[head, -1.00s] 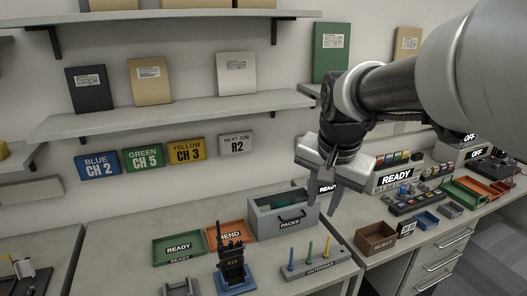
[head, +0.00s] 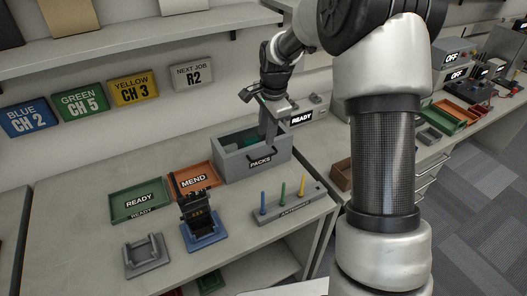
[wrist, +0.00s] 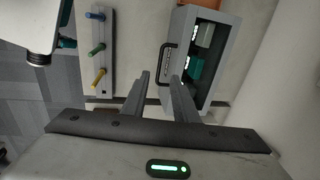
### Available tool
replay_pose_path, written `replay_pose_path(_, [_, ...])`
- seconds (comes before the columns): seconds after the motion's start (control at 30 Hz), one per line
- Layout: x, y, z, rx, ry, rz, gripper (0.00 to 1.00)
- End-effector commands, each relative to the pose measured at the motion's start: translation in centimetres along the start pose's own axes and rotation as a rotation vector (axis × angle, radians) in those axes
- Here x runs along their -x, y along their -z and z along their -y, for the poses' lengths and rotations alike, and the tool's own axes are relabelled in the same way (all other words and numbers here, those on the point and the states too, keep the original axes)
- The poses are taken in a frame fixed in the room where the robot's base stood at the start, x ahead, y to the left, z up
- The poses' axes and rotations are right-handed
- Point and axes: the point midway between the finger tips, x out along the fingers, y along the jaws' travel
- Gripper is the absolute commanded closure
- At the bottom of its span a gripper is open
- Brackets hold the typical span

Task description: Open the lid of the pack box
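The grey pack box (head: 228,163), labelled PACKS, stands at the back of the bench with a dark bar handle (head: 262,155) on its front. Teal contents show through its top; I cannot tell whether a clear lid covers them. In the wrist view the box (wrist: 180,28) lies ahead and to the right, with its handle (wrist: 164,62) running along its front side. My gripper (wrist: 159,77) is open, its fingertips apart on either side of the handle's near end. I cannot tell whether they touch it. In the head view my gripper (head: 268,138) hangs at the box's right part.
A green READY tray (head: 120,207), an orange MEND tray (head: 211,181) and a radio in a blue stand (head: 203,236) are left of and before the box. An antenna rack (head: 262,216) stands in front. An empty grey cradle (head: 147,265) sits at front left.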

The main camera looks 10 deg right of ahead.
Motion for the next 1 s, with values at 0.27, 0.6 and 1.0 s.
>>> replay_pose_path(0.27, [-6.1,0.0,-0.1,0.001,-0.003,0.002,0.74])
replay_pose_path(0.6, [-9.9,0.0,0.0,0.001,0.0,0.0,0.74])
replay_pose_path(1.0, [-10.1,0.0,0.0,0.001,0.0,-0.001,0.89])
